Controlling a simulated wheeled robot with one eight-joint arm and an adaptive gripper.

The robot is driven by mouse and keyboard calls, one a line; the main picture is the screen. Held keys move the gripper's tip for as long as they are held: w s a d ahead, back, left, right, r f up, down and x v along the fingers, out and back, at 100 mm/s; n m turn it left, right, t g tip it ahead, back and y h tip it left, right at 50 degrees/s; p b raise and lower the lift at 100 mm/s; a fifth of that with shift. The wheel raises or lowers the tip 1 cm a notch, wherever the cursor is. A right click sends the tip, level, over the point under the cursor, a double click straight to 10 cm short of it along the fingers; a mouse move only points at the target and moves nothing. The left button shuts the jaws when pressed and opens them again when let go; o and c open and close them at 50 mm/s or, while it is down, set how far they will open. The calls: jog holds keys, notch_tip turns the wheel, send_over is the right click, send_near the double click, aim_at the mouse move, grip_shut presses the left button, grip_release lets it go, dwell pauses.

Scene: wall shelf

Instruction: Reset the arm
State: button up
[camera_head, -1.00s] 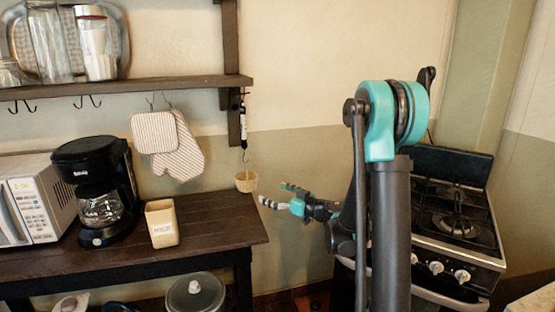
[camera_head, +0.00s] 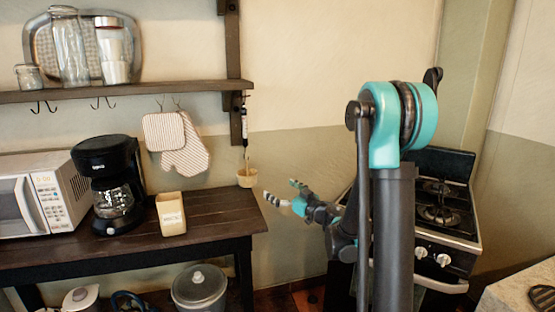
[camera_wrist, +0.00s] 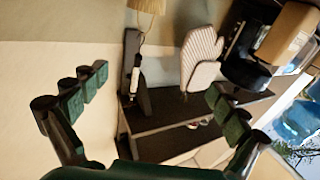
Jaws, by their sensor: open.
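My gripper (camera_head: 281,191) shows in the head view at the end of my folded teal and grey arm. It points left, with its fingers spread and nothing between them. In the picture it lies just right of the dark wooden table (camera_head: 222,207). In the wrist view my gripper (camera_wrist: 155,88) also shows open, with its two dark green padded fingers wide apart and no object held.
A coffee maker (camera_head: 110,185), microwave (camera_head: 45,193) and beige container (camera_head: 171,214) stand on the table. A stove (camera_head: 440,215) is behind my arm at right.

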jog(key=d+r+m+t+h, duration=0.25)
jog(key=d+m+h, duration=0.2)
jog(key=d, duration=0.25)
jog(key=d+r+m+t+h, duration=0.2)
jog(key=d+m+t+h, duration=0.1)
jog(key=d+h, duration=0.35)
jog(key=s+d+f+m+g+h, duration=0.45)
jog(key=s+d+f, duration=0.25)
jog(key=d, duration=0.2)
jog(key=s+a+f+n+g+y, duration=0.1)
jog(key=s+f+g, duration=0.4)
jog(key=s, duration=0.7)
jog(key=s+a+f+n+g+y, duration=0.1)
jog(key=s+f+g, duration=0.4)
jog(key=s+f, duration=0.5)
jog(key=shift+s+a+f+n, duration=0.15)
jog(key=shift+s+a+n, duration=0.35)
jog(key=shift+s+a, duration=0.5)
jog(key=shift+w+a+y, duration=0.1)
jog(key=shift+w+y, duration=0.1)
jog(key=shift+y, duration=0.05)
